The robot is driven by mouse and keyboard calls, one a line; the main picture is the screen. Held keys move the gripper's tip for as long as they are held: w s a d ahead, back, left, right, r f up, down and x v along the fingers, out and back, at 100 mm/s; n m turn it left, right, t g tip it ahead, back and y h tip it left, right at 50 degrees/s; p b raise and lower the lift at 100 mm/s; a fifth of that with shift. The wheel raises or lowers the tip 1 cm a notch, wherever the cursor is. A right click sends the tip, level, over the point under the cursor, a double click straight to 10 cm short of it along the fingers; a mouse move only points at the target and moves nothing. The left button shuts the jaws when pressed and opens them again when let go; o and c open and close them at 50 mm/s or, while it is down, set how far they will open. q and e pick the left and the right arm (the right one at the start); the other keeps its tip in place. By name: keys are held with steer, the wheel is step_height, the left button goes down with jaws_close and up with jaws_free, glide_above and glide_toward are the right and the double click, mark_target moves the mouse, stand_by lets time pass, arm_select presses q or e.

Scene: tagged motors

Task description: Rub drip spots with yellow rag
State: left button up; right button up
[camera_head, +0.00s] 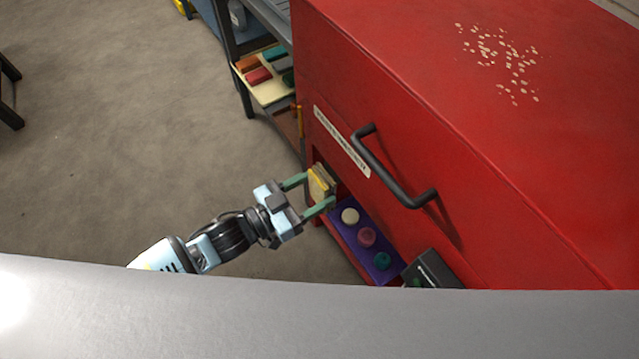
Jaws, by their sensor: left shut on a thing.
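My left gripper (307,196) reaches in from the lower left to the side of a red cabinet (420,120). It is shut on a folded yellow rag (318,186), at an opening low in the cabinet's side. Whether the rag still touches the surface there cannot be told. The drip spots (497,62) are a cluster of small pale flecks on the red top, at the upper right. The gripper is well away from them, lower and to the left. My right gripper is not in view.
A black handle (393,168) sticks out from the cabinet's side near my gripper. Below it, a purple tray (351,236) holds three round pieces. A dark box (432,270) stands beside it. A shelf (262,92) with coloured blocks is behind.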

arm_select(q)
steer(key=shift+a, duration=0.1)
steer(key=shift+p+v, duration=0.4)
steer(key=shift+v, duration=1.05)
steer(key=shift+r, duration=0.1)
